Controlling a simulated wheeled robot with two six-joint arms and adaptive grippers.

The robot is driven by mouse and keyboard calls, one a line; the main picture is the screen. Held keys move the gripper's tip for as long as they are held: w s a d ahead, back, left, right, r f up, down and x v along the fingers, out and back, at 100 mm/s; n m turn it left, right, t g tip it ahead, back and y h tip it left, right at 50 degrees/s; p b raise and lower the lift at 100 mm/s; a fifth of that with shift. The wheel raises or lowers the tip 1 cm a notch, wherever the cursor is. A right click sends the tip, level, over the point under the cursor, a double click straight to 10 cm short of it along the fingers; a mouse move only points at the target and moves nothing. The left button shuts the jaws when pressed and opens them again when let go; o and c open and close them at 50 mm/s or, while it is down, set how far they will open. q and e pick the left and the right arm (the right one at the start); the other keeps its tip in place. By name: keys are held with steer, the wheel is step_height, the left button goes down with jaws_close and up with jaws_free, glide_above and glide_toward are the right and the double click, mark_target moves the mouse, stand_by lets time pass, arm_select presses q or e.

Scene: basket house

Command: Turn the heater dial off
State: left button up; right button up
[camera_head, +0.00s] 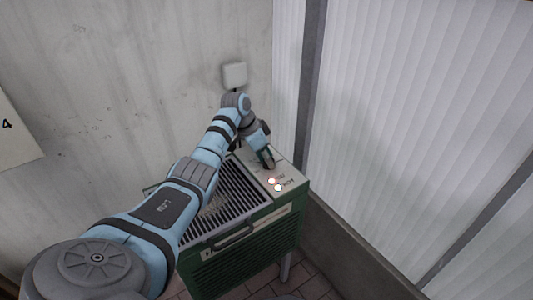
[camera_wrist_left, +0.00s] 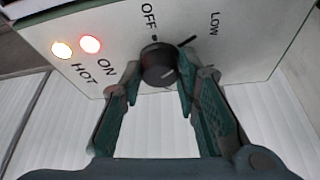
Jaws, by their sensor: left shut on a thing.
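The green heater (camera_head: 246,255) stands in the corner with a pale control panel (camera_head: 289,172) at its top right. In the left wrist view, the black round dial (camera_wrist_left: 158,66) sits on the panel, below the OFF label (camera_wrist_left: 148,16) and left of the LOW label (camera_wrist_left: 214,24). I cannot tell its setting surely. My left gripper (camera_head: 267,164) is shut on the dial, one finger on each side in the left wrist view (camera_wrist_left: 158,80). The red ON light (camera_wrist_left: 91,44) and the whitish HOT light (camera_wrist_left: 62,50) are lit. My right gripper is not in view.
A slatted grille (camera_head: 217,205) covers much of the heater's top, with a handle (camera_head: 233,236) on its front edge. A white wall box (camera_head: 234,74) is behind it. A ribbed white panel wall (camera_head: 410,110) rises close on the right. Brick floor (camera_head: 315,283) shows in front.

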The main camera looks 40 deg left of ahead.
arm_select(q)
steer(key=n+p, duration=0.1)
steer(key=p, duration=0.1)
steer(key=r+n+p, duration=0.1)
steer(key=p, duration=0.2)
steer(key=shift+s+d+y, duration=0.1)
steer(key=shift+d+y, duration=0.05)
steer(key=shift+y, duration=0.25)
steer(key=n+y+p, duration=0.1)
steer(key=n+p, duration=0.1)
steer(key=p, duration=0.2)
steer(key=n+p, duration=0.3)
steer(key=p, duration=0.1)
steer(key=shift+d+f+y, duration=0.2)
steer(key=shift+y, duration=0.2)
steer(key=shift+f+n+y+p, duration=0.1)
steer(key=shift+n+y+p, duration=0.3)
steer(key=shift+n, duration=0.5)
steer(key=shift+f+n+y+p, duration=0.15)
steer(key=shift+n+y+p, duration=0.3)
steer(key=shift+n, duration=0.65)
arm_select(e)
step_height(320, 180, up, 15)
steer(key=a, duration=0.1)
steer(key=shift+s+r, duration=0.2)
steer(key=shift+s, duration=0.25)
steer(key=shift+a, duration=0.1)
arm_select(q)
steer(key=o, duration=1.2)
steer(key=shift+c, duration=0.2)
